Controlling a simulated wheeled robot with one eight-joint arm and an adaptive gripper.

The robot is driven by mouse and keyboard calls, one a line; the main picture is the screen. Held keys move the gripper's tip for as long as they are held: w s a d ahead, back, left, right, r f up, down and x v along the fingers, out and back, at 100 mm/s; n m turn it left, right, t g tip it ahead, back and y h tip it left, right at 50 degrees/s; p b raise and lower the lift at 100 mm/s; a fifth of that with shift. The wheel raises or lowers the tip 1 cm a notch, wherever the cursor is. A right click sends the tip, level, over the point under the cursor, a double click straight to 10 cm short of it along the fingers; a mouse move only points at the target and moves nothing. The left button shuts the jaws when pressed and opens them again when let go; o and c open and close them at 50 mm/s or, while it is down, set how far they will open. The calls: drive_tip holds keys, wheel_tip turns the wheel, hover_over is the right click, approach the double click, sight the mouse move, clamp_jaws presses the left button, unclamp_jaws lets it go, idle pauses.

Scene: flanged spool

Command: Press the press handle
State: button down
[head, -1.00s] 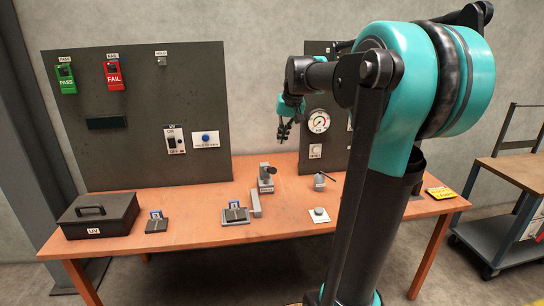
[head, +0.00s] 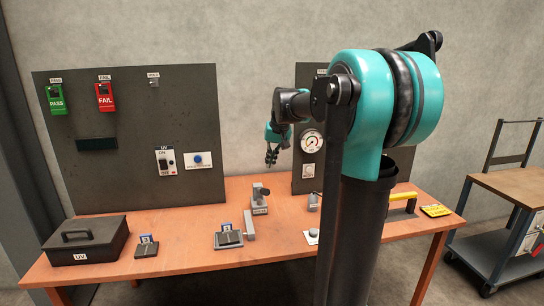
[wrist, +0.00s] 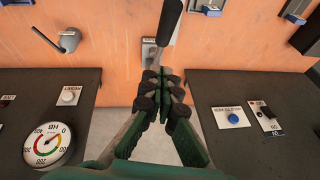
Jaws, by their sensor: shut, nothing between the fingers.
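The press (head: 260,204) stands on the orange workbench, near its back middle. Its black handle (wrist: 168,22) shows at the top of the wrist view, on a metal lever rising from a grey base (wrist: 149,52). In the head view the handle is small and dark on top of the press. My gripper (head: 271,162) hangs above and behind the press, near the gap between the two dark panels. In the wrist view my gripper (wrist: 163,76) has its fingers together, with nothing between them. The fingertips appear just below the handle in the picture, apart from it as far as I can tell.
The left panel (head: 130,185) and right panel stand behind the bench (head: 190,255). A gauge (head: 311,140) is on the right panel. A small lever device (head: 314,202) stands right of the press, a card fixture (head: 229,237) to its left. A black UV box (head: 85,240) is far left.

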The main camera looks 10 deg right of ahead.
drive_tip(key=f, duration=0.3)
drive_tip(key=a+f, duration=0.1)
drive_tip(key=f, duration=0.3)
drive_tip(key=shift+s+a, duration=0.15)
drive_tip(key=shift+a, duration=0.05)
drive_tip(key=shift+s+f, duration=0.1)
drive_tip(key=shift+f, duration=0.15)
drive_tip(key=shift+s+f, duration=0.1)
drive_tip(key=shift+f, duration=0.05)
drive_tip(key=shift+s+f, duration=0.15)
drive_tip(key=s+f+t, duration=0.2)
drive_tip(key=f, duration=0.4)
drive_tip(key=s+f+t, duration=0.2)
drive_tip(key=f, duration=0.5)
drive_tip(key=shift+s+f+t, duration=0.2)
drive_tip(key=shift+s+t, duration=0.1)
drive_tip(key=shift+s, duration=0.1)
